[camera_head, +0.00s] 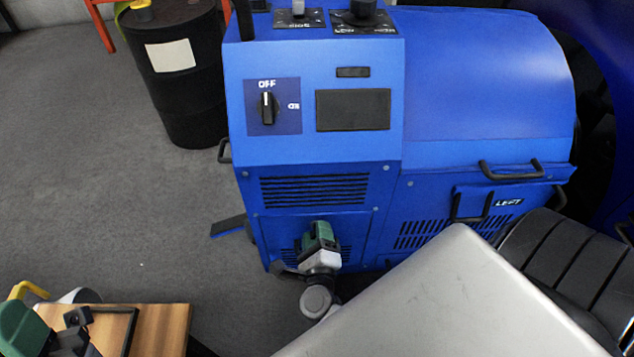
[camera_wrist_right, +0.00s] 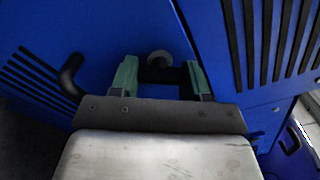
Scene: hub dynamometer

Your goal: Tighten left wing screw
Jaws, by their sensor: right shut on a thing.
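My right gripper (camera_head: 320,238) is at the lower front of the blue machine (camera_head: 315,190), just below its upper vent. In the right wrist view, its two green fingers (camera_wrist_right: 160,76) stand either side of a dark piece with a round grey end (camera_wrist_right: 158,60), close against a blue panel. They are shut on this piece, which appears to be the wing screw. In the head view the gripper hides the screw, so its seating cannot be told. My left gripper (camera_head: 72,335) is partly in view at the bottom left; its jaw opening is unclear.
A wooden-topped table (camera_head: 160,325) stands at the bottom left. A black drum (camera_head: 180,80) is behind, left of the machine. A panel marked LEFT (camera_head: 508,203) and a black ribbed roller (camera_head: 560,250) are at the right.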

